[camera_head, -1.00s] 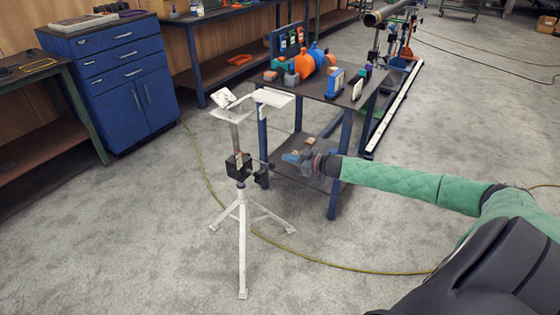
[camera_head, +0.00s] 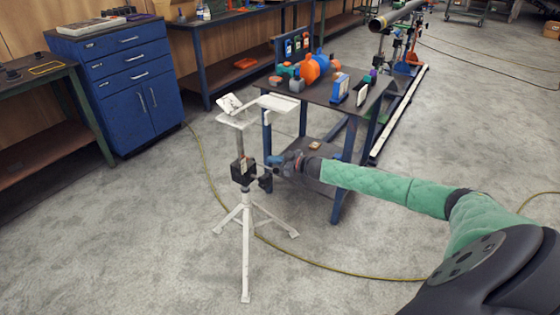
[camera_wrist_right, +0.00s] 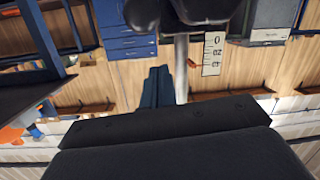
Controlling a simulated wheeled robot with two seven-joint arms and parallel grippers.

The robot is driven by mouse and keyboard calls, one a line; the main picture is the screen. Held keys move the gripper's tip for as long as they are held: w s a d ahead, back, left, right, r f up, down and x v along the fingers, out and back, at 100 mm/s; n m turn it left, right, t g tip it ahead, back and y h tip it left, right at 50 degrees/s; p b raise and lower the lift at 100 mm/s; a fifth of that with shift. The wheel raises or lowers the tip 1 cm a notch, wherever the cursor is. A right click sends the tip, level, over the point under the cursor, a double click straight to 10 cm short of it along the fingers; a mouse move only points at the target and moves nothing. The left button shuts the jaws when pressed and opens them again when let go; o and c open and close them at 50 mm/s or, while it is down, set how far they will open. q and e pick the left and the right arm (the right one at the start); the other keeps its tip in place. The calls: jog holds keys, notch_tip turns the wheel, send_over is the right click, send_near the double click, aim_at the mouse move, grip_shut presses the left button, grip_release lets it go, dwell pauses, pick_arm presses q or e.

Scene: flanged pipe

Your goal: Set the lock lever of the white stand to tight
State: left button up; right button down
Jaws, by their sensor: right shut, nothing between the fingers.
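The white stand (camera_head: 246,235) stands upright on its tripod legs on the grey floor, with a V-shaped white head on top. A black clamp block (camera_head: 243,172) sits on its post. A dark lever or knob (camera_head: 265,182) juts from the block's right side; its setting is too small to read. My right gripper (camera_head: 274,160) is shut and empty, just right of the block at about its height. In the right wrist view its blue fingers (camera_wrist_right: 157,87) point toward the black block (camera_wrist_right: 195,10) and a rounded black knob (camera_wrist_right: 141,14). Contact cannot be told. My left gripper is out of view.
A blue-legged table (camera_head: 322,92) with bottles and boxes stands right behind the stand. A blue cabinet (camera_head: 115,80) is at the back left. A yellow cable (camera_head: 330,268) lies on the floor. The floor in front of the stand is clear.

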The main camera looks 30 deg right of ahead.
jog(key=shift+w+a, duration=0.15)
jog(key=shift+w, duration=0.2)
jog(key=shift+s+d+f, duration=0.2)
jog(key=shift+s+f, duration=0.05)
jog(key=shift+f, duration=0.3)
jog(key=shift+s+d+f, duration=0.15)
jog(key=shift+s+f, duration=0.05)
jog(key=shift+f, duration=0.3)
jog(key=shift+s+d+f, duration=0.15)
jog(key=shift+f, duration=0.25)
jog(key=shift+s+d+f, duration=0.15)
jog(key=shift+f, duration=0.2)
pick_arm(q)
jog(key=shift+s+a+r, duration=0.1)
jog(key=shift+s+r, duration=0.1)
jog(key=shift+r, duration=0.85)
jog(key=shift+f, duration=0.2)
